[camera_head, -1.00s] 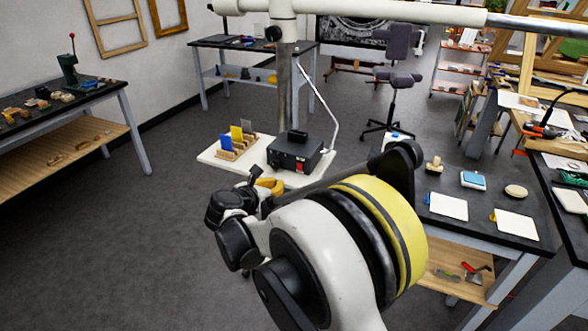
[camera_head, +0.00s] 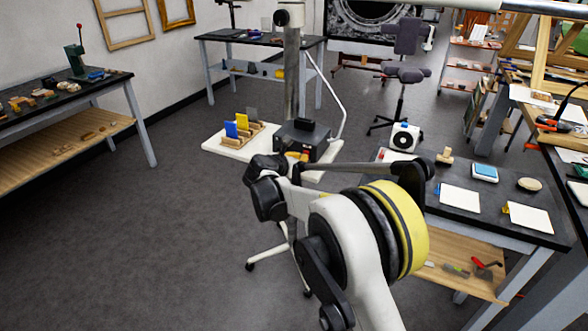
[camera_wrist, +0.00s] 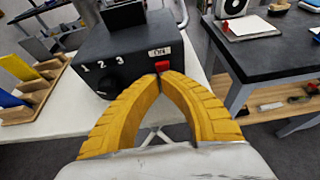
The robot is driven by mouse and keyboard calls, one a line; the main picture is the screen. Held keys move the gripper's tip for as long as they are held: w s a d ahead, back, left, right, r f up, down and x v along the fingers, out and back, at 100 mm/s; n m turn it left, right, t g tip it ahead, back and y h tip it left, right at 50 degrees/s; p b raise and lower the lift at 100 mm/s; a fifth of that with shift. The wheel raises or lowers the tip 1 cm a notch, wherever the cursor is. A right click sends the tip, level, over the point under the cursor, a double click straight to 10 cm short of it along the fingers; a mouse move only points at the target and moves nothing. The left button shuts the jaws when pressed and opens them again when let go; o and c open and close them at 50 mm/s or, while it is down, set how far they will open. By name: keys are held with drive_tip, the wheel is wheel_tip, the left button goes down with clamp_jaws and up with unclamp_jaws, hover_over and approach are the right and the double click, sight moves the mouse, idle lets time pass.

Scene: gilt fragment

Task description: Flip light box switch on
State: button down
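The light box (camera_wrist: 125,50) is a black box with a dial (camera_wrist: 110,85) marked 1, 2, 3 and a red switch (camera_wrist: 163,67) under an "ON" label (camera_wrist: 158,52). It also shows in the head view (camera_head: 306,138), on a white board. My gripper (camera_wrist: 161,76) has yellow ribbed fingers whose tips meet just below the red switch in the wrist view. They are shut with nothing visible between them. The tips overlap the switch's lower edge in the picture; I cannot tell whether they touch it. In the head view my arm largely hides the fingers and the switch.
The white board (camera_head: 228,149) also bears a wooden rack with blue, yellow and grey cards (camera_head: 240,128). A vertical metal post (camera_head: 291,80) stands behind the box. A dark-topped table (camera_head: 465,210) with white sheets stands to the right. Floor at left is clear.

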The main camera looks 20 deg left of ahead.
drive_tip(key=shift+w, duration=0.4)
drive_tip(key=shift+r, duration=0.1)
drive_tip(key=shift+w+r+g+p, duration=0.5)
drive_tip(key=shift+g+p, duration=0.2)
drive_tip(key=shift+p, duration=0.4)
drive_tip(key=shift+d+f, duration=0.1)
drive_tip(key=shift+f, duration=0.1)
drive_tip(key=shift+s, duration=0.1)
drive_tip(key=shift+r, duration=0.75)
